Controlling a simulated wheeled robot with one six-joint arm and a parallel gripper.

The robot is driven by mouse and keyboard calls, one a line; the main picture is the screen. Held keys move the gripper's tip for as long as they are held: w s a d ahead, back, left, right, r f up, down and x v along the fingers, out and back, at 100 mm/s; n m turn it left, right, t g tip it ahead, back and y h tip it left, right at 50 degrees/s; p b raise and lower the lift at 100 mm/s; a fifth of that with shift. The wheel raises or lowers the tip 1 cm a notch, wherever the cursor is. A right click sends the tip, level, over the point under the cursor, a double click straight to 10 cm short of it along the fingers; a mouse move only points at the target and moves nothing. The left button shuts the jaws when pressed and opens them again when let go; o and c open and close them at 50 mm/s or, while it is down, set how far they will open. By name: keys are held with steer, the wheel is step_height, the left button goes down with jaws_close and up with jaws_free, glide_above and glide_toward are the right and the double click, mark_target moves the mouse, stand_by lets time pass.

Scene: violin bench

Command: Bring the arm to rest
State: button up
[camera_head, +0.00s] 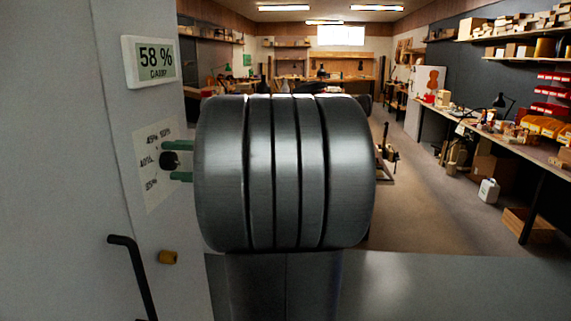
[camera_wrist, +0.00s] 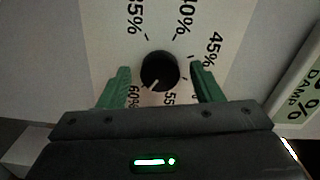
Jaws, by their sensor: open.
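My gripper (camera_wrist: 160,68) is open, its two green fingers standing on either side of a black knob (camera_wrist: 159,72). In the wrist view a gap shows between each finger and the knob. The knob's white mark points down-left, between the 60% and 55% marks of the printed dial (camera_wrist: 104,30). In the head view my gripper (camera_head: 180,161) reaches left to the same knob (camera_head: 169,160) on a pale cabinet wall, and my dark arm hides much of the middle. A display (camera_head: 151,61) above the dial reads 58 %.
A black handle (camera_head: 136,270) and a small brass-coloured knob (camera_head: 167,257) stick out low on the cabinet (camera_head: 60,150). A long bench (camera_head: 480,145) with tools and bins runs along the right. Open floor (camera_head: 415,210) lies between it and my arm.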

steer(key=n+b, duration=0.2)
steer(key=n, duration=0.3)
steer(key=shift+n, duration=0.3)
